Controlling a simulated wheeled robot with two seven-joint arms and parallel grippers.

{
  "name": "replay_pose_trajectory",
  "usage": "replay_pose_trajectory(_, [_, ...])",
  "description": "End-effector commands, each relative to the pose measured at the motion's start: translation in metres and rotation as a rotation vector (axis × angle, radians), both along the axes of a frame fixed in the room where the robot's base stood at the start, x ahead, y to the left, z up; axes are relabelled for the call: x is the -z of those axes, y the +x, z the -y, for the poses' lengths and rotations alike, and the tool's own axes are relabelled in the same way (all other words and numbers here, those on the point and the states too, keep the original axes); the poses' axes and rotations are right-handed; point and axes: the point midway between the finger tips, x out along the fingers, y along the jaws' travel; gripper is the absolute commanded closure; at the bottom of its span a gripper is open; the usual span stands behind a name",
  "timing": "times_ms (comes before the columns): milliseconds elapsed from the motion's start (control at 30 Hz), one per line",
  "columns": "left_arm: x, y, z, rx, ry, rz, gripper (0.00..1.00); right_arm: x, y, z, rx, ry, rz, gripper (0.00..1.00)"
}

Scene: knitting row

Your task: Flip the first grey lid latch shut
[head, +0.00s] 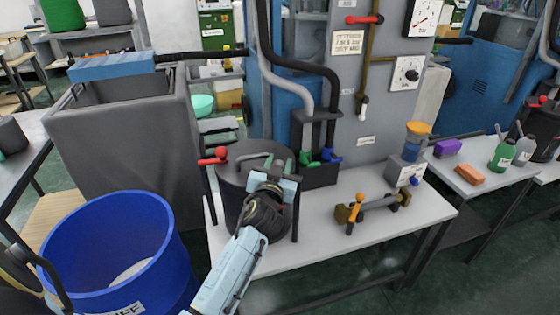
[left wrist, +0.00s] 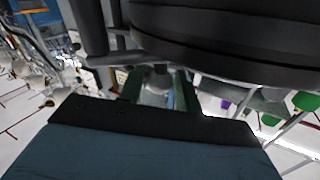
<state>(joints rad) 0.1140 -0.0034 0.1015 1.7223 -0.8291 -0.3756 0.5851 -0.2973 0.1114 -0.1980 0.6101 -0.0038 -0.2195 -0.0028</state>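A dark grey drum with a round lid (head: 240,160) stands at the left end of the light grey bench. A red-knobbed lever (head: 217,156) sticks out at its left side. My left gripper (head: 282,163) reaches over the drum's right side, its two fingers apart with nothing seen between them. The left wrist view shows the gripper (left wrist: 160,88) below a large dark rounded body (left wrist: 225,40), with a grey bar (left wrist: 112,60) beside it. I cannot tell whether that bar is a latch; the grey lid latches are not clearly made out.
A blue bucket (head: 115,250) stands left of the bench. A brass-and-grey fitting with an orange handle (head: 356,207) and a small yellow-topped dispenser (head: 410,160) sit to the right on the bench (head: 320,240). A grey panel with pipes and gauges rises behind.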

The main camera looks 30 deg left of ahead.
Motion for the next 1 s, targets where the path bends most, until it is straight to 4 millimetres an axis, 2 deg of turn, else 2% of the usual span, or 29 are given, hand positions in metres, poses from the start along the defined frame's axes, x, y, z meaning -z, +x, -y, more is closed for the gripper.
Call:
replay_pose_trajectory(200, [0.000,0.016,-0.006,0.001,0.000,0.000,0.66,0.002,0.000,0.000,-0.001,0.000,-0.001,0.66])
replay_pose_trajectory(467, [0.000,0.017,-0.007,0.001,0.000,0.000,0.66,0.002,0.000,0.002,-0.002,-0.003,0.000,0.66])
replay_pose_trajectory(500, [0.000,0.017,-0.007,0.001,0.000,0.000,0.68,0.001,0.000,0.003,-0.002,-0.004,0.000,0.66])
replay_pose_trajectory(733, [0.000,0.017,-0.006,0.001,0.000,0.000,0.98,0.001,0.001,0.007,-0.004,-0.009,0.002,0.66])
replay_pose_trajectory(867, [-0.001,0.018,-0.007,0.016,0.002,-0.002,0.98,-0.003,0.003,0.009,-0.004,-0.011,0.003,0.66])
replay_pose_trajectory(1000, [-0.003,0.023,-0.007,0.092,0.005,-0.006,0.98,-0.020,0.004,0.006,-0.001,-0.006,0.008,0.66])
